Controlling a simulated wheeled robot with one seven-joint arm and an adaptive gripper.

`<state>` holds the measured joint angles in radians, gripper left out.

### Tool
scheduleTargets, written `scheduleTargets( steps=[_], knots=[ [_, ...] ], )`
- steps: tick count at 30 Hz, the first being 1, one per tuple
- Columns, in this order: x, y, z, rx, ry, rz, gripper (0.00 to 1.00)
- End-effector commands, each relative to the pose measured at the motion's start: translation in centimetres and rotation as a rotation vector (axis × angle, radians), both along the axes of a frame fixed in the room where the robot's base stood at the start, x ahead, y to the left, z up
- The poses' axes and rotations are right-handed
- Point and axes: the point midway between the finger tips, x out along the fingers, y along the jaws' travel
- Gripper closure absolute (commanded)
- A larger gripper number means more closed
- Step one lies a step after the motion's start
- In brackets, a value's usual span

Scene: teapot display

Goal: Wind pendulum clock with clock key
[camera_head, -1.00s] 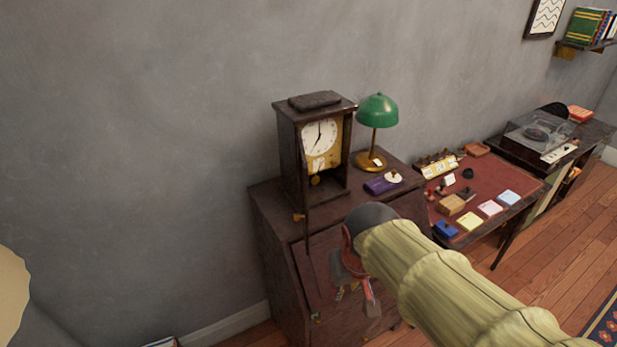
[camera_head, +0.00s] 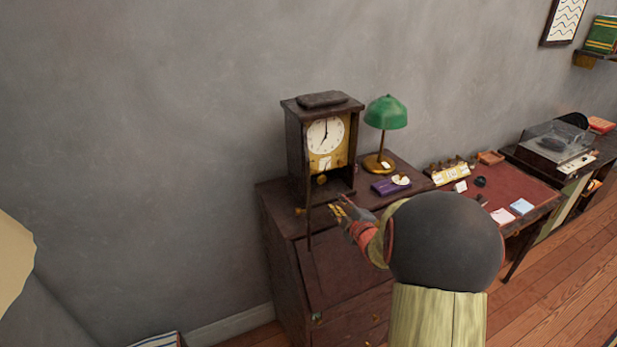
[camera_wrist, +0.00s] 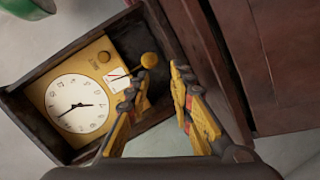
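The pendulum clock (camera_head: 326,135) stands upright on the dark cabinet, its white dial and brass plate facing out. Its front looks open, with a thin dark panel (camera_head: 308,190) at its left front edge. In the wrist view the clock dial (camera_wrist: 77,103) is on the left and the round brass pendulum bob (camera_wrist: 149,60) is near the fingers. My gripper (camera_head: 340,209) is just in front of the clock's base. In the wrist view my gripper (camera_wrist: 160,108) has its yellow-padded fingers apart, with nothing visible between them. I cannot make out the clock key.
A green lamp (camera_head: 385,113) and a purple box (camera_head: 390,186) stand right of the clock on the cabinet (camera_head: 276,205). A small brass piece (camera_head: 299,212) shows at the clock panel. A red-topped desk (camera_head: 503,181) holds several small items. My arm hides part of the cabinet and desk.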

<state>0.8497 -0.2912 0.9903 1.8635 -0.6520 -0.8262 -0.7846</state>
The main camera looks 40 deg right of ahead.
Motion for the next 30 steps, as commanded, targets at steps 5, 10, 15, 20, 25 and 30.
scheduleTargets(
  steps=[5, 10, 15, 20, 25, 30],
  knots=[
    [1.8, 2.2, 5.1, -0.186, -0.128, 0.13, 0.77],
    [2.3, 2.9, 6.5, -0.268, -0.163, 0.16, 0.77],
    [4.1, 2.5, 6.4, -0.273, -0.16, 0.162, 0.77],
    [6.6, 1.9, 6.4, -0.272, -0.159, 0.162, 0.77],
    [8.6, 1.3, 6.5, -0.272, -0.16, 0.159, 0.77],
    [9.5, 1.1, 6.5, -0.27, -0.159, 0.158, 0.77]
  ],
)
